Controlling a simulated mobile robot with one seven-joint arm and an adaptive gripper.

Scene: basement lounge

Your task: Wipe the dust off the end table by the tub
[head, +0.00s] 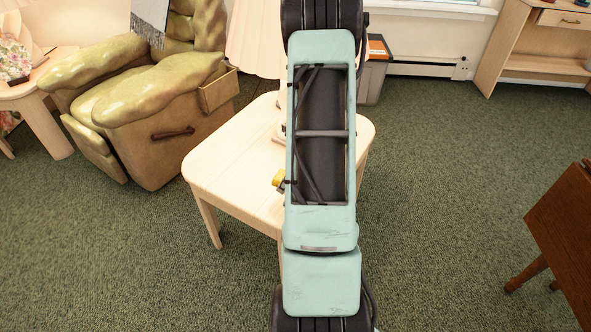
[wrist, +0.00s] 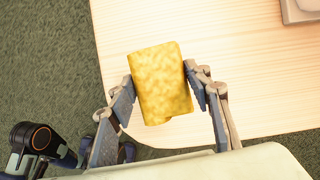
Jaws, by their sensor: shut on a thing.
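The end table (head: 235,185) is pale wood with rounded corners and stands in the middle of the head view, partly hidden by my arm. Its top (wrist: 250,75) fills much of the wrist view; I cannot make out dust on it. A yellow sponge (wrist: 160,85) sits between the fingers of my gripper (wrist: 159,91), which is shut on it. The sponge shows over the tabletop; whether it touches the wood is unclear. In the head view only a bit of the sponge (head: 278,177) shows beside my arm. A grey tub (head: 372,80) with an orange label stands behind the table.
A lamp with a pale shade (head: 253,40) stands on the table, mostly behind my arm; a base corner (wrist: 300,10) shows in the wrist view. A green recliner (head: 150,110) is at left. A dark wooden table (head: 567,225) is at right. Carpet (head: 450,170) between is clear.

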